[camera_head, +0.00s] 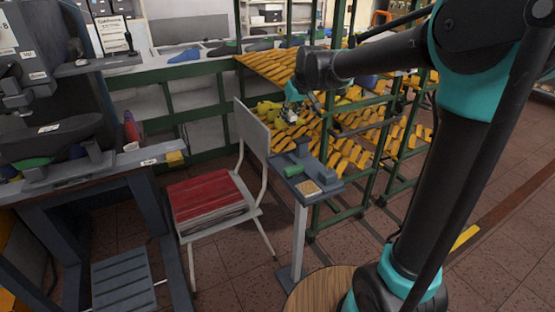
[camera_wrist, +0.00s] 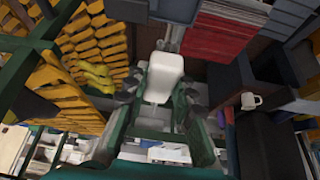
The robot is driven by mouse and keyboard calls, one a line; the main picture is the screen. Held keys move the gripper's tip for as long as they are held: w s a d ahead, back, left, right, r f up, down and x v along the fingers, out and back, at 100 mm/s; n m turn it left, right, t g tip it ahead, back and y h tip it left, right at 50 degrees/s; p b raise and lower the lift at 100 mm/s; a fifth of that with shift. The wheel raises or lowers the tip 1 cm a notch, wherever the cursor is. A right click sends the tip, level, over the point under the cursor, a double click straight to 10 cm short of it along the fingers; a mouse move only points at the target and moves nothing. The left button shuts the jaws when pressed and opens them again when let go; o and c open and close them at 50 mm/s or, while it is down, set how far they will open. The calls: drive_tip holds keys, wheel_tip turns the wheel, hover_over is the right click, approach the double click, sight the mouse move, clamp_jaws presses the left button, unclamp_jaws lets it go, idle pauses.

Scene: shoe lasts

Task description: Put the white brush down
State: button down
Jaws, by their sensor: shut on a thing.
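The white brush (camera_wrist: 163,77) shows in the wrist view as a pale, rounded block between the fingers of my gripper (camera_wrist: 163,92). My gripper is shut on it. In the head view my gripper (camera_head: 293,102) hangs in the air by the green rack, above and behind the small blue-grey stand. The brush is too small there to make out clearly.
Green racks hold yellow lasts (camera_head: 270,64). A workbench (camera_head: 90,171) is at the left.

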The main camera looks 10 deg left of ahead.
sight(280, 162)
drive_tip(key=f, duration=0.6)
drive_tip(key=a+f, duration=0.1)
drive_tip(key=f, duration=0.5)
drive_tip(key=a+f, duration=0.1)
drive_tip(key=f, duration=0.5)
drive_tip(key=shift+s+f, duration=0.15)
drive_tip(key=shift+f, duration=0.1)
drive_tip(key=c, duration=1.3)
unclamp_jaws()
drive_tip(key=v, duration=1.2)
drive_tip(key=shift+d, duration=0.1)
